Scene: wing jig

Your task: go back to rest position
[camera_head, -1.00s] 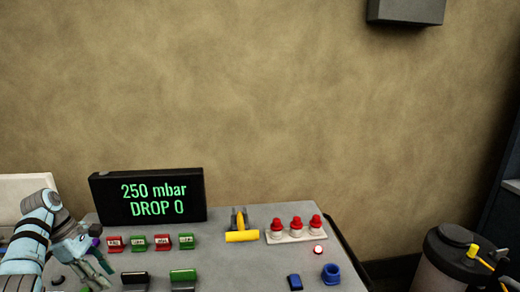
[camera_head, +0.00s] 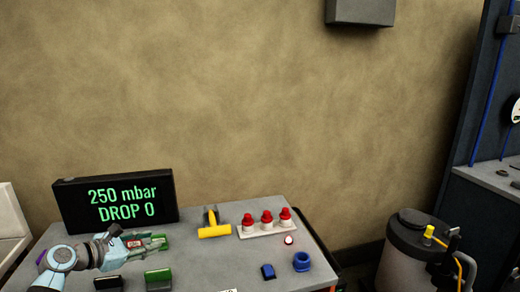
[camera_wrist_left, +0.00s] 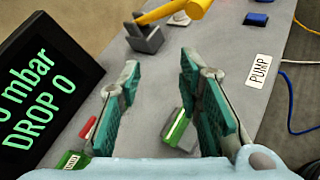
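My left gripper (camera_head: 160,242) is above the left part of the grey console (camera_head: 330,280) in the head view and points to the right. In the left wrist view my left gripper (camera_wrist_left: 160,62) has its two green-padded fingers spread wide, with nothing between them. Below the fingers lie the console top and a green switch (camera_wrist_left: 176,128).
A black display (camera_head: 116,201) reads 250 mbar, DROP 0. A grey canister (camera_head: 408,255) stands to the right.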

